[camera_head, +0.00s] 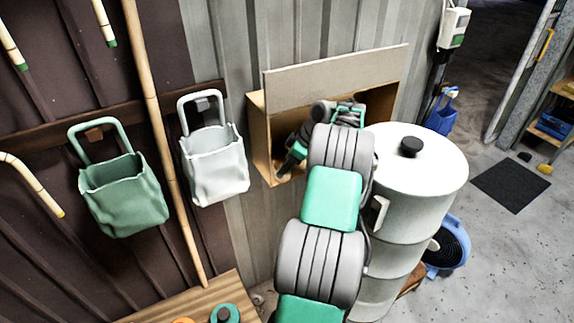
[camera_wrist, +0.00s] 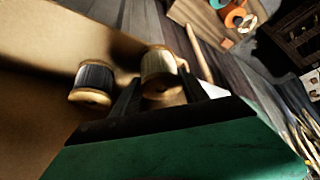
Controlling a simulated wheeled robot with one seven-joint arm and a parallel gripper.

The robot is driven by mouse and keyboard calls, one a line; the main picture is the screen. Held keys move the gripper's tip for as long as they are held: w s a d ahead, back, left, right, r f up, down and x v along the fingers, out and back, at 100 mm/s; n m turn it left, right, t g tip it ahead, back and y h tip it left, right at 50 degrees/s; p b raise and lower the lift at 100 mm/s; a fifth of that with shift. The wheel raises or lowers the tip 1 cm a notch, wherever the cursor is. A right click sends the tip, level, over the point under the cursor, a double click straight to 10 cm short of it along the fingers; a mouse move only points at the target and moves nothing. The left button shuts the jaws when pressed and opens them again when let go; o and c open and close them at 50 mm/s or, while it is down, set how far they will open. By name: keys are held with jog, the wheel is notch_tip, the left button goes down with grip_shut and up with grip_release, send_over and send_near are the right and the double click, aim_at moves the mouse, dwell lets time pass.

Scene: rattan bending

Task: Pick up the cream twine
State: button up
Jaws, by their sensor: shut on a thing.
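The cream twine (camera_wrist: 160,65) is wound on a wooden spool in the wrist view. My gripper (camera_wrist: 160,88) is shut on this spool, with a dark finger on each side of it. A second spool, with dark grey twine (camera_wrist: 93,78), stands just left of the left finger, apart from the cream one. There the arm hides the cream twine, and the fingertips cannot be made out.
A white drum (camera_head: 410,200) with a black knob stands close right of my arm. A green bag (camera_head: 122,195) and a white bag (camera_head: 215,165) hang on the wall to the left, with a bamboo pole (camera_head: 160,140) between them. A wooden bench top (camera_head: 180,306) lies below.

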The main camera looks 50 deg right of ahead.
jog(key=shift+s+a, duration=0.1)
jog(key=shift+s, duration=0.05)
jog(key=o, duration=1.5)
jog(key=v, duration=0.8)
jog(key=shift+a, duration=0.1)
